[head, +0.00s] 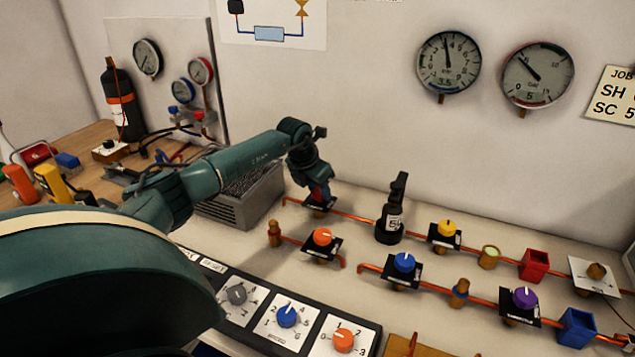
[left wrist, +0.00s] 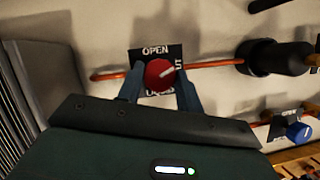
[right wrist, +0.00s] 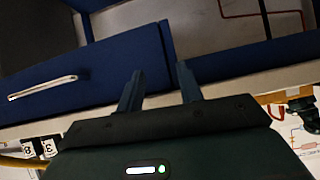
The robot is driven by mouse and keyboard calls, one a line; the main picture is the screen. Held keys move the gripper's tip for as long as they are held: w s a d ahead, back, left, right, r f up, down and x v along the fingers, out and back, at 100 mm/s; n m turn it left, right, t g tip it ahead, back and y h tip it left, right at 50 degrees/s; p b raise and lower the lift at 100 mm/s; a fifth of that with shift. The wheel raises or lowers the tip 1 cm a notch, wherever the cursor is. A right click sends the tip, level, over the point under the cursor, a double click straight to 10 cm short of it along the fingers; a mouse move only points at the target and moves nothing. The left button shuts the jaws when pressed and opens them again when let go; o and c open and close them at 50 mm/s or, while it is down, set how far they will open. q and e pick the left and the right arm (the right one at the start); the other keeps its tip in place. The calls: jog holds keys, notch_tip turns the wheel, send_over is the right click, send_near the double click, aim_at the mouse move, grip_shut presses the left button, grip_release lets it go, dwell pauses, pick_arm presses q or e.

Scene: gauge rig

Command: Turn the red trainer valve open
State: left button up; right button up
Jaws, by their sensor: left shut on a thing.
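My left gripper (left wrist: 159,82) is shut on the knob, one finger on each side. In the head view my left gripper (head: 319,190) reaches down onto this valve at the back left of the pipes and mostly hides it. My right gripper (right wrist: 158,82) is open and empty, away from the valve.
A black bottle-shaped fitting (head: 390,215) stands right of the valve on the same copper pipe. An orange knob (head: 322,237) and a blue knob (head: 404,262) sit in front. A grey ribbed box (head: 240,200) stands close on the left. Blue drawers (right wrist: 90,80) show below my right gripper.

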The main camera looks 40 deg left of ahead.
pick_arm(q)
jog(key=n+y+p, duration=0.1)
jog(key=n, duration=0.2)
jog(key=shift+d+r+n, duration=0.1)
jog(key=shift+n, duration=0.3)
jog(key=n+y, duration=0.1)
jog(key=n, duration=0.1)
jog(key=shift+d+n+g, duration=0.1)
jog(key=shift+n+g, duration=0.2)
jog(key=n+g+y, duration=0.1)
jog(key=n, duration=0.2)
jog(key=n+y+b, duration=0.1)
jog(key=n, duration=0.2)
jog(key=shift+w+d+g+b, duration=0.1)
jog(key=shift+w+g+b, duration=0.05)
jog(key=shift+g+b, duration=0.2)
jog(key=shift+n, duration=0.3)
jog(key=o, duration=1)
jog(key=b+v, duration=0.1)
jog(key=v, duration=1.2)
jog(key=shift+w, duration=0.1)
